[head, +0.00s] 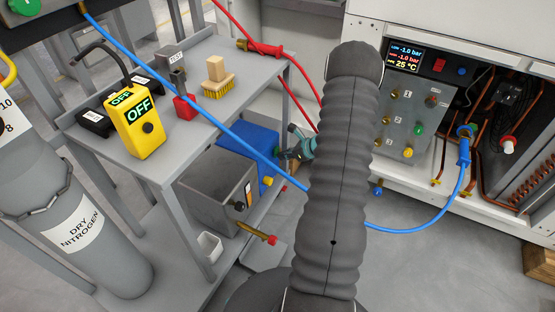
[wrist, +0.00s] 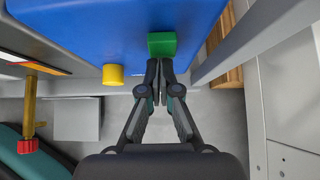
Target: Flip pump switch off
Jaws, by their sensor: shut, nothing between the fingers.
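The blue pump (head: 243,140) sits on the lower shelf of the bench in the head view, partly hidden by the bench top. In the wrist view its blue body (wrist: 90,25) fills the upper part. A green switch block (wrist: 162,44) is on the pump's near face, with a yellow round knob (wrist: 113,74) to its left. My gripper (wrist: 165,66) is shut and empty, its fingertips right at the lower edge of the green block; I cannot tell whether they touch. In the head view my gripper (head: 290,153) is beside the pump, partly hidden by my arm.
A grey box (head: 217,185) stands left of the pump, with a yellow-and-red handle (head: 257,232) near it. A bench leg (wrist: 225,50) rises right of my gripper in the wrist view. Blue hose (head: 200,105) and red hose (head: 300,75) cross the space. A valve panel (head: 408,128) stands right.

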